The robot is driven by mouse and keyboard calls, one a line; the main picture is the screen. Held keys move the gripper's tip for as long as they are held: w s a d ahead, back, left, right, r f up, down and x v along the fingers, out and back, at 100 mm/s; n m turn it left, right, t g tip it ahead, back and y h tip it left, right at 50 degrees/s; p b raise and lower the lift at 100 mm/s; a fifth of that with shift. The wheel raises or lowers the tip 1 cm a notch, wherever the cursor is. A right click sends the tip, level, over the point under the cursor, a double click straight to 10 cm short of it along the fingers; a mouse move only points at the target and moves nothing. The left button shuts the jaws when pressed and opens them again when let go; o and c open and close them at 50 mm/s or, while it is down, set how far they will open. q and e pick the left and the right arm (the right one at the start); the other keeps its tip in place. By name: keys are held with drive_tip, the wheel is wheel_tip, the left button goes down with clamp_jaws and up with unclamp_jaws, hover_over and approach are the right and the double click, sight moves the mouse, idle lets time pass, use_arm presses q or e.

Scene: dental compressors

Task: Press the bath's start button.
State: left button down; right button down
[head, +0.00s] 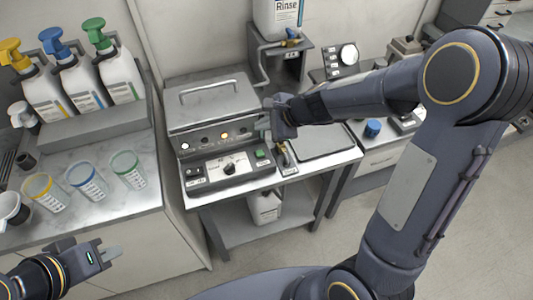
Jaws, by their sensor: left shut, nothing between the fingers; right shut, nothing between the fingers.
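The bath (212,105) is a grey box with a metal lid and handle, left of centre on a metal table. Its sloped front has a row of round lamps, some glowing, above a panel with a dial (229,169) and a green button (262,154). No label on that button is readable to me. My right gripper (262,127) is shut and empty at the right end of the lamp row, a little above the green button. I cannot tell whether it touches the bath. My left gripper (112,252) is shut and empty at the lower left, away from the bath.
The left counter (135,215) holds three measuring cups, with several pump bottles (70,88) in a rack behind. A Rinse container (278,18) stands on a stand behind the bath. A flat metal plate (322,142) lies right of the bath. A blue knob (373,128) is further right.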

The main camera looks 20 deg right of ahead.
sight(263, 154)
drive_tip(key=shift+f, duration=0.15)
wheel_tip(263, 154, down, 9)
drive_tip(key=b, duration=0.8)
drive_tip(key=shift+r, duration=0.2)
idle(1.7)
drive_tip(key=shift+f+b, duration=0.4)
drive_tip(key=shift+b, duration=0.25)
drive_tip(key=shift+f+b, duration=0.45)
drive_tip(key=shift+b, duration=0.05)
idle(0.6)
drive_tip(key=shift+r+p, duration=0.85)
drive_tip(key=shift+r, duration=0.05)
